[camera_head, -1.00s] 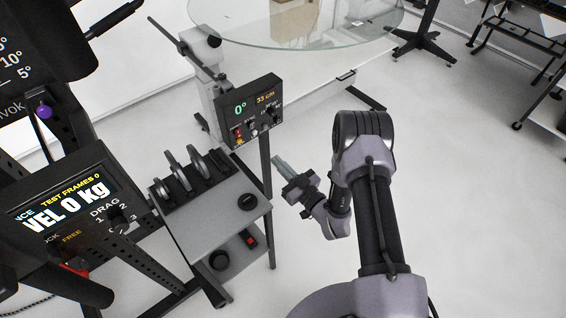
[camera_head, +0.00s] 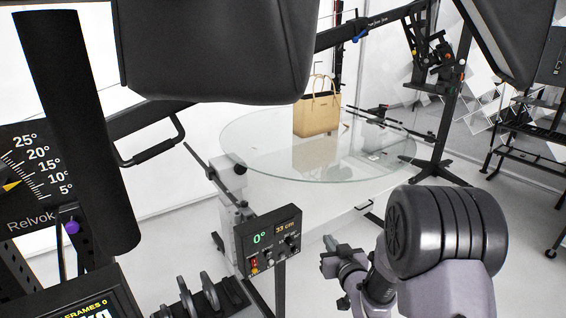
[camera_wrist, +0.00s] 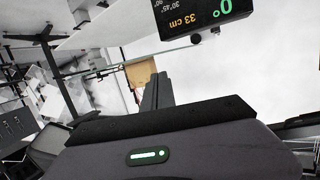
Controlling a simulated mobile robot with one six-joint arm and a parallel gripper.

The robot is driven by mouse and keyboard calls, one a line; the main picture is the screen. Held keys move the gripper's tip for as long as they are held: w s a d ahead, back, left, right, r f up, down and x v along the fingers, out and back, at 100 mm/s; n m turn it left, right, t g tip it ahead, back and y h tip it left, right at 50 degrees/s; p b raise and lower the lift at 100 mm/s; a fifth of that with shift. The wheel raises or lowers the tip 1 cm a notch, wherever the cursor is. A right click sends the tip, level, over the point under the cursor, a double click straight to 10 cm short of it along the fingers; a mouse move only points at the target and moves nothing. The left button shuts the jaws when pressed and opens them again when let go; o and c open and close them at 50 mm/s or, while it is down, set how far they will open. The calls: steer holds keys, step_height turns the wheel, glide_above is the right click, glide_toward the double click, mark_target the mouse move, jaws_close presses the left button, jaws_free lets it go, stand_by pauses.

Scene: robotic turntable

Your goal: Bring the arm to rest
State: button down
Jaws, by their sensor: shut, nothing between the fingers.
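My gripper (camera_head: 333,246) is at the lower middle of the head view, at the end of my folded grey and black arm. It is empty, and its fingers are together. It points up and away toward the glass turntable. In the wrist view my gripper's fingers (camera_wrist: 157,92) show as one dark closed block. A control box (camera_head: 268,241) with a green "0°" and "33 cm" stands just left of my gripper, apart from it. The control box (camera_wrist: 200,14) also shows upside down at the top of the wrist view.
A round glass turntable (camera_head: 260,165) carries a tan handbag (camera_head: 318,112). A large dark panel (camera_head: 215,50) hangs at the top. A black rack (camera_head: 520,145) stands at right. White floor shows between.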

steer(key=s+d+r+m+g+h, duration=0.3)
steer(key=s+r+m+g, duration=0.15)
steer(key=s+r, duration=0.95)
steer(key=s+a+g+y, duration=0.1)
steer(key=s+a+g, duration=0.1)
steer(key=s, duration=0.9)
steer(key=s+a+m+g+y, duration=0.1)
steer(key=s+a, duration=0.3)
steer(key=s, duration=0.8)
steer(key=shift+a+g, duration=0.25)
steer(key=shift+g, duration=0.6)
